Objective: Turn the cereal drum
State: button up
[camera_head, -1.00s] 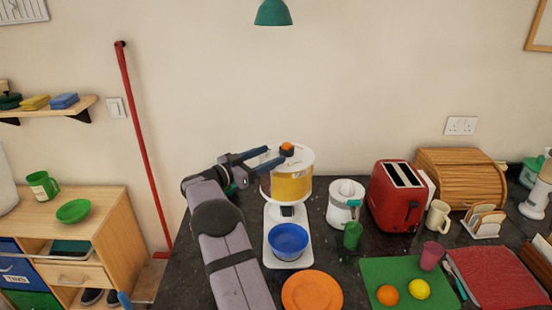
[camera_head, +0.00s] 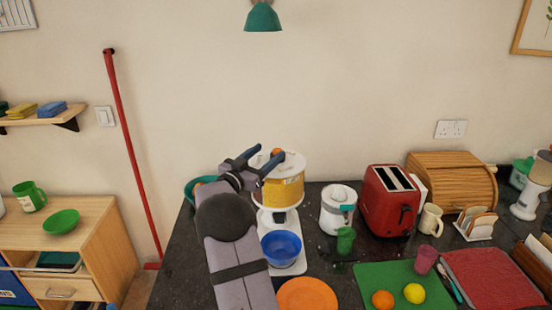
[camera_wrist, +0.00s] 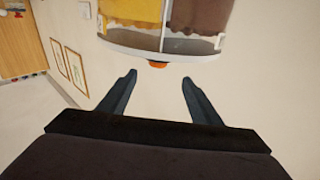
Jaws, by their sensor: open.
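The cereal drum (camera_head: 284,190) is a clear round container with a white top, on a white stand behind the blue bowl (camera_head: 281,247). The head view shows yellow cereal; the wrist view shows the drum (camera_wrist: 165,45) with a yellow and a brown section. An orange knob (camera_head: 277,152) sits on its top and shows in the wrist view (camera_wrist: 158,65). My gripper (camera_head: 268,158) is open at the drum's upper left, its fingers beside the knob. In the wrist view the knob appears just past the fingertips (camera_wrist: 159,76), between them. I cannot tell whether they touch it.
A white juicer (camera_head: 338,210) and a red toaster (camera_head: 391,203) stand right of the drum. A green cup (camera_head: 345,240) and an orange plate (camera_head: 307,295) are in front. A teal bowl (camera_head: 199,190) is behind my arm at left.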

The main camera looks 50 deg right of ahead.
jog(key=shift+s+d+f+n+t, duration=0.15)
jog(key=shift+s+n+t, duration=0.4)
jog(key=shift+t, duration=0.25)
jog(key=shift+s+a+f+n+t+y+b, duration=0.3)
jog(key=shift+s+f+n+t+y, duration=0.3)
jog(key=shift+t+y, duration=0.2)
jog(key=shift+s+a+f+n+t+y, duration=0.3)
jog(key=shift+f+n+t+y, duration=0.15)
jog(key=shift+f+t, duration=0.15)
jog(key=shift+w+d, duration=0.1)
jog(key=shift+p+x, duration=1.75)
jog(key=shift+x, duration=1.85)
jog(key=shift+r, duration=0.1)
grip_shut()
